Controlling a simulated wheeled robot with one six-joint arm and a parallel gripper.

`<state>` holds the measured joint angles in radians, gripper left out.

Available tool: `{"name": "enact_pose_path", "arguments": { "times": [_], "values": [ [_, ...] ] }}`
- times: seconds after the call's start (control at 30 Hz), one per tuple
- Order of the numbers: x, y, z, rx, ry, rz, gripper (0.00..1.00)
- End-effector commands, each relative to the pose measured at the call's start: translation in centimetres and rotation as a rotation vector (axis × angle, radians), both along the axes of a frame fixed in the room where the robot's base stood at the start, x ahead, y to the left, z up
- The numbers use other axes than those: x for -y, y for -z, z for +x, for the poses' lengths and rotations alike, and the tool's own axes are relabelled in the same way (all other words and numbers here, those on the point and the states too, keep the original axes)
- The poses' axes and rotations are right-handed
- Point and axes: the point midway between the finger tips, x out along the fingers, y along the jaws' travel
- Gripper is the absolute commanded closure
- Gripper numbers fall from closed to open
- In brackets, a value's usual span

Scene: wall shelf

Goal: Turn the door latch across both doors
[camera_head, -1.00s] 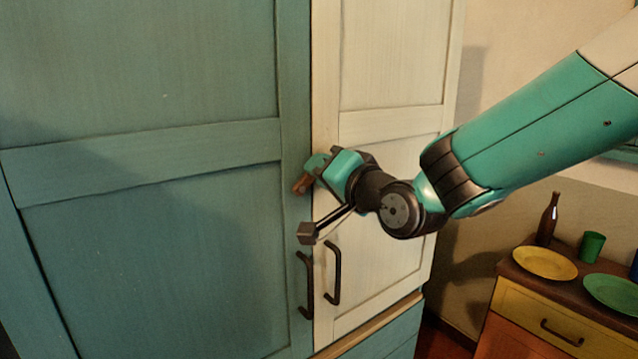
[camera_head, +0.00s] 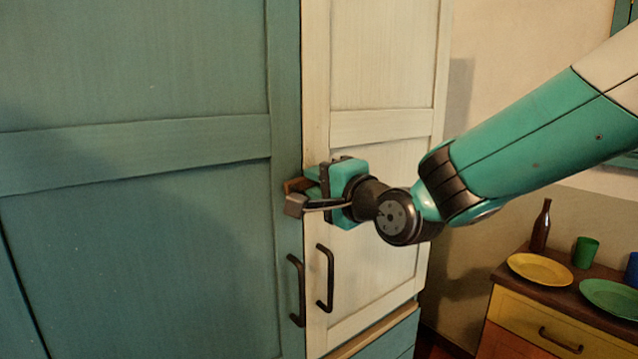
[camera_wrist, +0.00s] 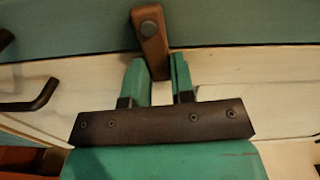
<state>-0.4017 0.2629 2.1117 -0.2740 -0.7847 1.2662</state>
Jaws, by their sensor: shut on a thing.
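The door latch (camera_head: 294,185) is a small brown wooden bar near the edge of the teal door (camera_head: 140,240), beside the seam with the white door (camera_head: 380,180). In the wrist view, the latch (camera_wrist: 151,42) has a round pivot on the teal door and lies nearly square to the seam, its free end reaching over the white door. My gripper (camera_head: 312,188) is in front of the seam, shut on the latch's free end. The wrist view shows the two teal fingers of my gripper (camera_wrist: 160,78), one on either side of that end. In the head view, my gripper partly hides the latch.
Two dark bar handles, one on the teal door (camera_head: 297,290) and one on the white door (camera_head: 325,278), stand out below my gripper. A low cabinet (camera_head: 530,310) at right carries a yellow plate (camera_head: 540,269), a green plate (camera_head: 610,297), a bottle and cups.

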Motion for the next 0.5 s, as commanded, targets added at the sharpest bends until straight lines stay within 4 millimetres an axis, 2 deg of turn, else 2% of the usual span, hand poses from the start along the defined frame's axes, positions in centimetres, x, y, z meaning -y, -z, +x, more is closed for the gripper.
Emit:
{"name": "enact_pose_path", "arguments": {
  "times": [0.4,0.43,0.5],
  "values": [
    [0.08,-0.01,0.06,-0.001,0.003,0.003,1.00],
    [0.08,-0.01,0.06,-0.001,0.003,0.003,0.70],
    [0.08,0.00,0.05,-0.001,0.002,0.003,0.54]
  ]
}}
